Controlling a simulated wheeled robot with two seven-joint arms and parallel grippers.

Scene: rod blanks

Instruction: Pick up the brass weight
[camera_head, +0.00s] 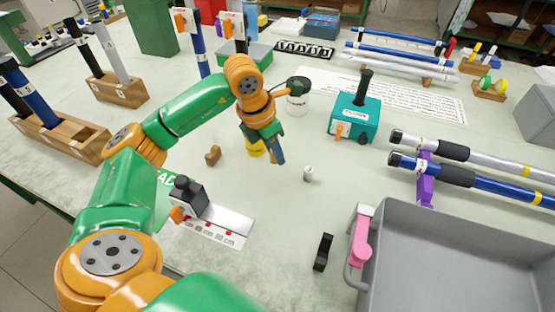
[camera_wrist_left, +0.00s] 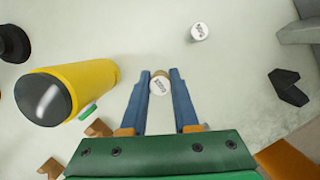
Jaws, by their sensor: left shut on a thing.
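The brass weight (camera_wrist_left: 159,84) is a small cylinder with a white labelled top and a tan-gold side. In the left wrist view it sits between the two blue fingertips of my left gripper (camera_wrist_left: 160,78), which is shut on it. In the head view my left gripper (camera_head: 277,157) points down over the middle of the table, and its fingers hide the brass weight. I cannot tell whether the weight is clear of the table. My right gripper is not in view.
A silver weight (camera_head: 308,173) stands just right of my left gripper. A yellow cylinder (camera_wrist_left: 85,87) with a dark end is close on the left. A black block (camera_head: 323,252) and a grey bin (camera_head: 470,215) are toward the front right. A teal box (camera_head: 356,118) stands behind.

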